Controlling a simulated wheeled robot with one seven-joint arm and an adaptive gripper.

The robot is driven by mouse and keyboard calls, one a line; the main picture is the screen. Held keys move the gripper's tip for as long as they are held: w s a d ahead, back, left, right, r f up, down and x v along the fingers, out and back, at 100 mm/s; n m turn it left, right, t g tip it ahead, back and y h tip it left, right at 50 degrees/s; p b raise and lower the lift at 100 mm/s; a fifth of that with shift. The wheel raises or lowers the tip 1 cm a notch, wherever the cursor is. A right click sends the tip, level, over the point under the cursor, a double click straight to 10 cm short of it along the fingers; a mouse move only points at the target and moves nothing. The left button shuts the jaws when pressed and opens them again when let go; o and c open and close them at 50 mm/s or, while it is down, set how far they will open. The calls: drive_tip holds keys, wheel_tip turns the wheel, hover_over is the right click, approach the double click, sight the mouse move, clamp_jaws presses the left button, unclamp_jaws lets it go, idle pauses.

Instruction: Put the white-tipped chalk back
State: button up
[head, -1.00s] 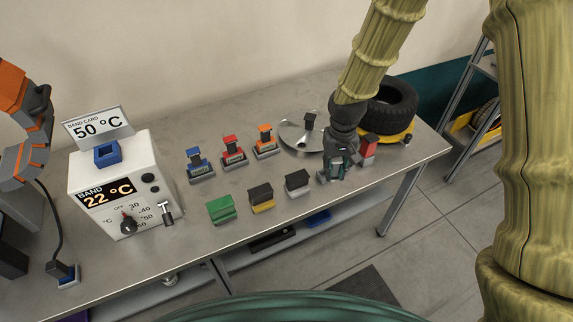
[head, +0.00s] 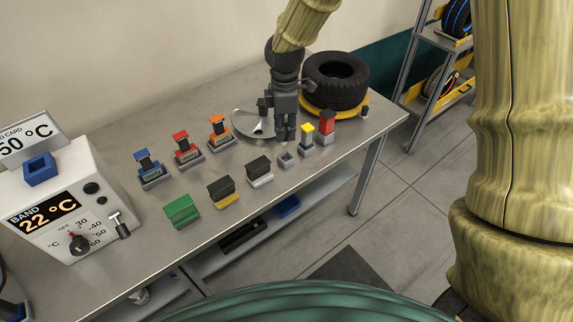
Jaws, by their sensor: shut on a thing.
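To the right of the socket stand a yellow-tipped piece (head: 306,131) and a red-tipped piece (head: 327,123), each upright in a grey holder. The gripper is apart from both pieces, to their left.
A round metal dish (head: 246,126) lies behind-left of my gripper. A tyre (head: 336,80) lies on a yellow stand behind-right. A black-and-white block (head: 259,170) is left of the socket, with black-yellow (head: 222,192) and green (head: 181,211) blocks beyond.

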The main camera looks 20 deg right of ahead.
drive_tip(key=n, duration=0.1)
drive_tip(key=r+n+b, duration=0.1)
drive_tip(key=n, duration=0.1)
drive_tip(key=w+n, duration=0.1)
drive_tip(key=n, duration=0.1)
drive_tip(key=shift+d+r, duration=0.15)
drive_tip(key=shift+d, duration=0.25)
drive_tip(key=shift+w+n, duration=0.1)
drive_tip(key=shift+n, duration=0.3)
drive_tip(key=shift+f+p, duration=0.55)
drive_tip(key=shift+f, duration=4.4)
drive_tip(key=shift+f, duration=0.4)
drive_tip(key=o, duration=0.9)
drive_tip(key=shift+o, duration=0.2)
drive_tip(key=shift+r, duration=0.2)
wheel_tip(320, 180, up, 12)
drive_tip(key=shift+r+b, duration=0.25)
drive_tip(key=shift+b, duration=0.7)
